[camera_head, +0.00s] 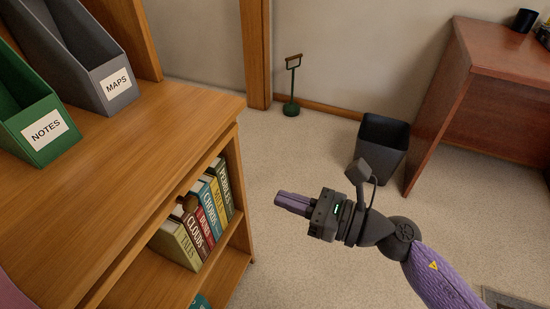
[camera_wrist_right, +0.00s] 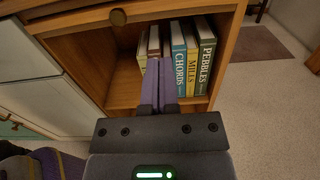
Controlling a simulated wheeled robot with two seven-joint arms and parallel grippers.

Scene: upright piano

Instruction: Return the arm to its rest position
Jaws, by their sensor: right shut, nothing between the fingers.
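My right gripper (camera_head: 279,199) is shut and empty, with its purple fingers together. In the head view it hangs in the air to the right of the wooden bookshelf (camera_head: 150,110) and points left toward the row of books. My right arm (camera_head: 435,270) reaches in from the lower right. In the wrist view the closed fingers (camera_wrist_right: 158,72) stand in front of the books and hide part of them. I see no contact with the shelf or the books. My left gripper is not in view.
Upright books, among them PEBBLES (camera_head: 224,190) and CLOUDS (camera_head: 197,235), stand in the shelf. NOTES (camera_head: 40,135) and MAPS (camera_head: 110,85) file holders stand on top. A black bin (camera_head: 385,140) and a desk (camera_head: 480,100) are beyond my right arm. Carpet is clear between.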

